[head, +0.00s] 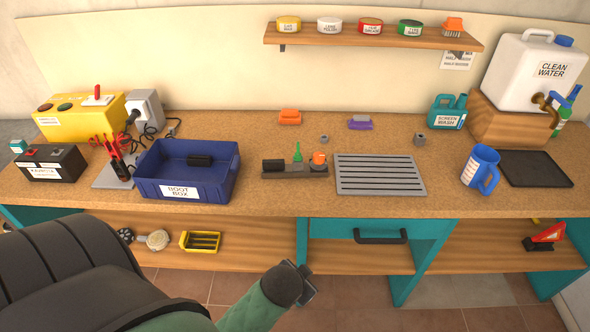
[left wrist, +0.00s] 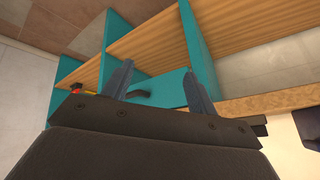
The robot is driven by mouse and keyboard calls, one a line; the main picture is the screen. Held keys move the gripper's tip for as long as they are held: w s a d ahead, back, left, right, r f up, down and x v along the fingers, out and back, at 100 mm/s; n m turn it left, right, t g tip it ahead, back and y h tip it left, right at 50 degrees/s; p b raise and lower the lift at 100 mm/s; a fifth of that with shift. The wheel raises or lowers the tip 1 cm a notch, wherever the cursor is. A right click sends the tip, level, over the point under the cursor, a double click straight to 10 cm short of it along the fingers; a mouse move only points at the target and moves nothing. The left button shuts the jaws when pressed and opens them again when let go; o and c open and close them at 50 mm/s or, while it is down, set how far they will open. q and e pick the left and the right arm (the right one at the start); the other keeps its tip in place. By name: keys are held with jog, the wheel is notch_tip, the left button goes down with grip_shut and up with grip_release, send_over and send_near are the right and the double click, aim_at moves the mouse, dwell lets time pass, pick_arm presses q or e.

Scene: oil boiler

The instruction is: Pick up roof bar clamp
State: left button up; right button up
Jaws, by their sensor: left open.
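I cannot tell for certain which thing is the roof bar clamp. A small black block (head: 200,160) lies inside the blue boot box (head: 186,192) on the left of the bench. Two small grey pieces, one mid-bench (head: 323,139) and one below the green jug (head: 419,138), also lie on the bench top. My left gripper (head: 308,281) is low in front of the bench, well apart from all of these. In the left wrist view my left gripper (left wrist: 160,85) shows two spread fingers, open and empty, facing the teal drawer (left wrist: 160,90). My right gripper is not in view.
A blue mug (head: 480,168) stands right. A battery (head: 50,163) and yellow box (head: 80,117) stand left. A shelf (head: 370,36) hangs above. The front bench strip is clear.

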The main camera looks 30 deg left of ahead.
pick_arm(q)
jog(key=w+d+r+m+t+h, duration=0.1)
jog(key=w+d+r+m+t, duration=0.2)
jog(key=w+r+m+t, duration=1.05)
jog(key=w+d+r+m+h, duration=0.4)
jog(key=w+d+r+h, duration=0.2)
jog(key=w+r+h, duration=0.4)
jog(key=m+g+y, duration=1)
jog(key=m+g, duration=1)
jog(key=m, duration=0.7)
send_over(296, 157)
jog(key=shift+n, duration=0.25)
jog(key=f, duration=0.4)
jog(key=shift+w+a+f, duration=0.1)
jog(key=shift+w+a, duration=0.25)
jog(key=shift+a+f, duration=0.2)
jog(key=shift+a, duration=0.1)
jog(key=shift+f+p, duration=0.35)
jog(key=shift+p, duration=0.05)
jog(key=shift+f, duration=0.7)
jog(key=f+p, duration=0.3)
jog(key=f, duration=0.1)
jog(key=shift+d+p, duration=0.3)
jog(key=shift+p, duration=0.1)
jog(key=shift+f, duration=0.55)
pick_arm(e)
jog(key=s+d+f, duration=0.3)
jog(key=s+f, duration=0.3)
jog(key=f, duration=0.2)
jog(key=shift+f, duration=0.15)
